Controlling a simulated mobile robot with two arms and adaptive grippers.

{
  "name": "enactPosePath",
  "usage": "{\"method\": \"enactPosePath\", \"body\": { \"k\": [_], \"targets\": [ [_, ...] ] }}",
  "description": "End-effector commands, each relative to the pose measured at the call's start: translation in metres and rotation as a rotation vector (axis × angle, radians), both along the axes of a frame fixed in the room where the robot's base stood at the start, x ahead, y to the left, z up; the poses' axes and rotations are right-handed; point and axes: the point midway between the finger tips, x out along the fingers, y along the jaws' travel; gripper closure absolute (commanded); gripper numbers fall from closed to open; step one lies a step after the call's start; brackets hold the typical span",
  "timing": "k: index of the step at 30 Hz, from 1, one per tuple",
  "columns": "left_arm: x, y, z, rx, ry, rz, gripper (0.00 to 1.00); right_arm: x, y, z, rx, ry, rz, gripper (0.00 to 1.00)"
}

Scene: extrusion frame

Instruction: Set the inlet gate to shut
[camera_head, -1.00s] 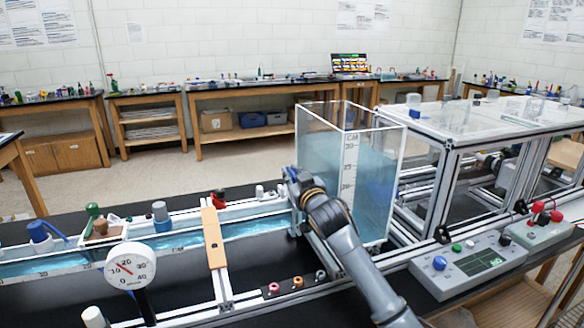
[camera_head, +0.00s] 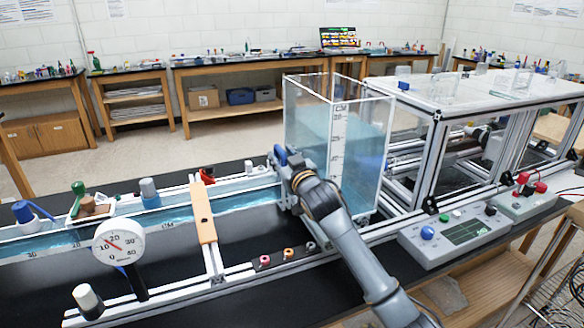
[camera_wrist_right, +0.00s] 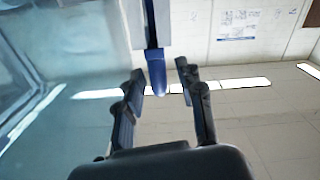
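A blue lever (camera_head: 281,155), which looks like the inlet gate's handle, is at the left side of the clear water tank (camera_head: 309,112), where the water channel (camera_head: 240,193) meets it. My right gripper (camera_head: 291,166) is at this lever and partly covers it. In the right wrist view, the blue lever (camera_wrist_right: 157,72) hangs from a pale bar between my two fingertips (camera_wrist_right: 162,82). The fingers are apart, with a gap on each side of the lever. The gate plate is hidden behind my wrist. My left gripper is not in view.
A round dial gauge (camera_head: 118,241) and an orange crossbar (camera_head: 203,214) stand along the channel to the left. A grey control box (camera_head: 455,236) and an aluminium frame (camera_head: 432,165) are on the right. The tank wall (camera_wrist_right: 85,70) is close beside my right gripper.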

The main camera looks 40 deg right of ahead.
Motion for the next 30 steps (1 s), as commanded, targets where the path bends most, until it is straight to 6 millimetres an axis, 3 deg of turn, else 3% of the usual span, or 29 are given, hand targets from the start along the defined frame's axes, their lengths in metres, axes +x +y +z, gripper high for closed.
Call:
{"method": "enactPosePath", "body": {
  "k": [9,15,30],
  "targets": [
    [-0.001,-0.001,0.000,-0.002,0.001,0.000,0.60,-0.063,0.015,-0.002,0.000,0.003,0.000,0.63],
    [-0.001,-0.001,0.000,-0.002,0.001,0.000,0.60,-0.090,0.022,-0.002,0.001,0.003,-0.001,0.63],
    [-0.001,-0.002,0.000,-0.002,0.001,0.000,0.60,-0.099,0.024,-0.001,0.001,0.003,-0.001,0.63]
  ]
}}
